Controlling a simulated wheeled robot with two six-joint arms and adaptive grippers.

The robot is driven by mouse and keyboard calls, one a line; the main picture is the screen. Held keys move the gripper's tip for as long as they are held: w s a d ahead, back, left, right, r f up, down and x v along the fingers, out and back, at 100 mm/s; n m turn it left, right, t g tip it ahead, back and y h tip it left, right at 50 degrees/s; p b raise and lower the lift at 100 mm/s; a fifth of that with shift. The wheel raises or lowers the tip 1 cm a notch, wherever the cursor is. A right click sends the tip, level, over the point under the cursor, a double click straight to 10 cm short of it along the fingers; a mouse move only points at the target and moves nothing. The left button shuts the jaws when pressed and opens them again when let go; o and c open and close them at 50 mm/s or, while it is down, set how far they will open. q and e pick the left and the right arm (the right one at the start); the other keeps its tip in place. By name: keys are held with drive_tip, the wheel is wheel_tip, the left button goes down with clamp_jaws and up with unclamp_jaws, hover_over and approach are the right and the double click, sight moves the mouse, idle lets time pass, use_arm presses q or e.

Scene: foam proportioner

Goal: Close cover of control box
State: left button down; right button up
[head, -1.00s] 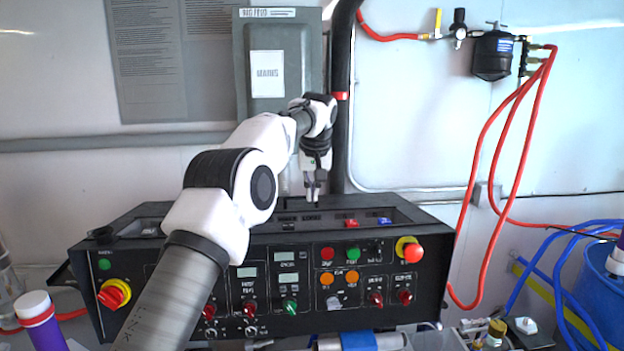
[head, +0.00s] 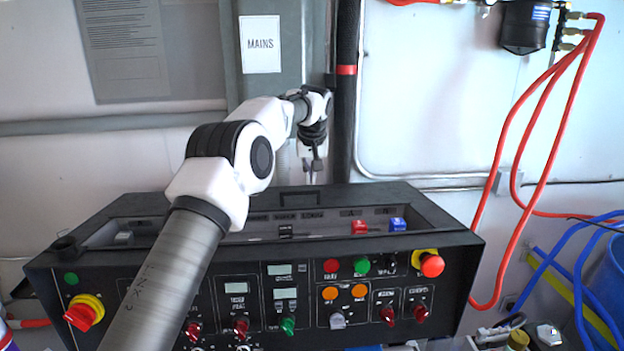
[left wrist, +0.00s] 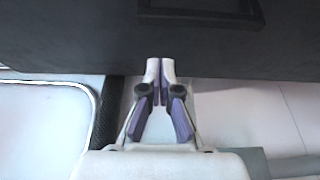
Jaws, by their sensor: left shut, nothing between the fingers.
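The black control box (head: 240,250) spans the middle of the head view. Its top recess is uncovered and shows small switches, a red one (head: 359,227) and a blue one (head: 397,224). The dark cover (head: 345,195) appears as a strip along the back edge, with a rectangular handle outline. In the left wrist view a dark panel (left wrist: 100,35) fills the top, with part of a rectangular handle. My left gripper (head: 316,176) is shut and empty at the box's back edge. In the left wrist view its fingertips (left wrist: 160,62) overlap the panel's edge; contact is unclear. My right gripper is out of view.
A grey mains cabinet (head: 285,90) and a black vertical pipe (head: 346,120) stand on the wall close behind my left gripper. Red hoses (head: 540,150) hang at the right. Knobs and buttons cover the box's front, including a red one (head: 431,265).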

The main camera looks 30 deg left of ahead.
sight(311, 199)
use_arm(q)
drive_tip(key=shift+w+x, duration=0.2)
drive_tip(key=shift+x, duration=0.85)
drive_tip(key=shift+s, duration=0.2)
drive_tip(key=s+d, duration=0.1)
drive_tip(key=s+d+r, duration=0.1)
drive_tip(key=s+d+r+p, duration=0.1)
drive_tip(key=shift+s+d, duration=0.1)
drive_tip(key=shift+s, duration=0.3)
drive_tip(key=shift+w+a+f, duration=0.45)
drive_tip(key=shift+w+f, duration=0.1)
drive_tip(key=shift+w, duration=0.05)
drive_tip(key=s+d+r+b, duration=0.2)
drive_tip(key=s+d+b, duration=0.4)
drive_tip(key=s+d, duration=0.4)
drive_tip(key=shift+s+r+b, duration=0.3)
drive_tip(key=shift+s+r, duration=0.05)
drive_tip(key=shift+s, duration=0.7)
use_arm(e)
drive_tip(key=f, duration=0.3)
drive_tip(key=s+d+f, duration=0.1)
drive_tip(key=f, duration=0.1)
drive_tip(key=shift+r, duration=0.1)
